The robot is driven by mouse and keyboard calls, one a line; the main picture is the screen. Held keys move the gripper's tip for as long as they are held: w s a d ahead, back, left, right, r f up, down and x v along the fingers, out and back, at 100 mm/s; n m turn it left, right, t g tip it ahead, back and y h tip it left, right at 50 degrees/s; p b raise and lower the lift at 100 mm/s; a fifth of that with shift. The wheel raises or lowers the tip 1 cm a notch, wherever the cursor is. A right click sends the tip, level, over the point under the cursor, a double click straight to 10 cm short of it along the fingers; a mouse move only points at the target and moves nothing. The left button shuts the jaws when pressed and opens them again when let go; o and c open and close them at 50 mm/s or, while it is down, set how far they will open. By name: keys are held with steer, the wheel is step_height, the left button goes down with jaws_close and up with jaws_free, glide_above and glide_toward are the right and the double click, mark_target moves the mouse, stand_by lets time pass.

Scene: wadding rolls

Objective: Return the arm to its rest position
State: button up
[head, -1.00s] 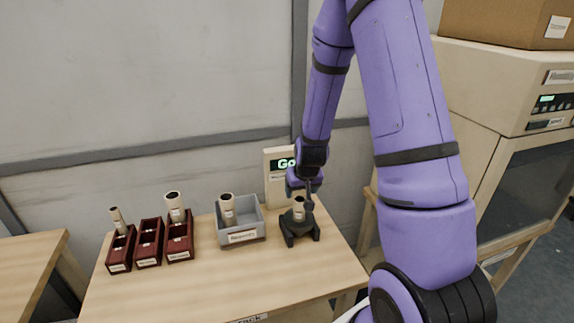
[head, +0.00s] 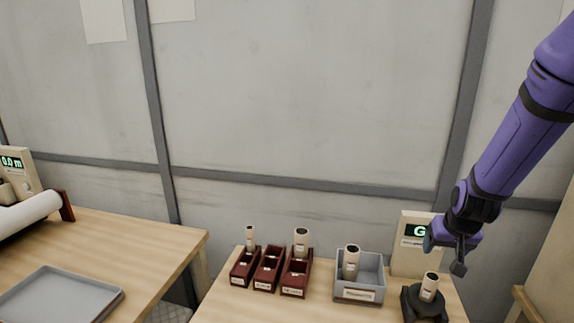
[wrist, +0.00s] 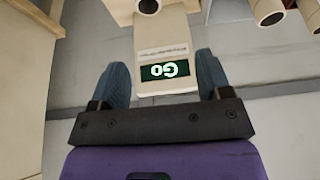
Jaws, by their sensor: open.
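My purple arm enters at the right of the head view. My gripper (head: 446,248) is above the right side of the table, in front of a cream display box (head: 413,258) with a green "Go" readout. In the wrist view my gripper (wrist: 160,82) has its two blue fingers spread wide, with nothing between them. The display box shows beyond them in the wrist view (wrist: 163,93). Below the gripper, a cream roll (head: 429,287) stands in a black holder (head: 425,306). The gripper is apart from the roll.
A grey bin (head: 359,293) holds a roll (head: 351,262). Several dark red boxes (head: 268,269) stand left of it, the outer two with rolls. A second table at left carries a grey tray (head: 61,296) and a white roll (head: 28,214). The wall stands behind.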

steer(key=s+a+r+n+y, duration=0.1)
steer(key=s+a+r, duration=0.35)
steer(key=r, duration=0.35)
steer(key=s+a+r+n, duration=0.1)
steer(key=s+a+r, duration=0.2)
steer(key=s+r, duration=0.35)
steer(key=s+a+r+n, duration=0.1)
steer(key=s+a+r, duration=0.2)
steer(key=s+r, duration=0.5)
steer(key=s, duration=0.4)
steer(key=shift+r+t, duration=0.35)
steer(key=shift+t, duration=0.05)
steer(key=shift+w, duration=0.15)
steer(key=shift+c, duration=0.5)
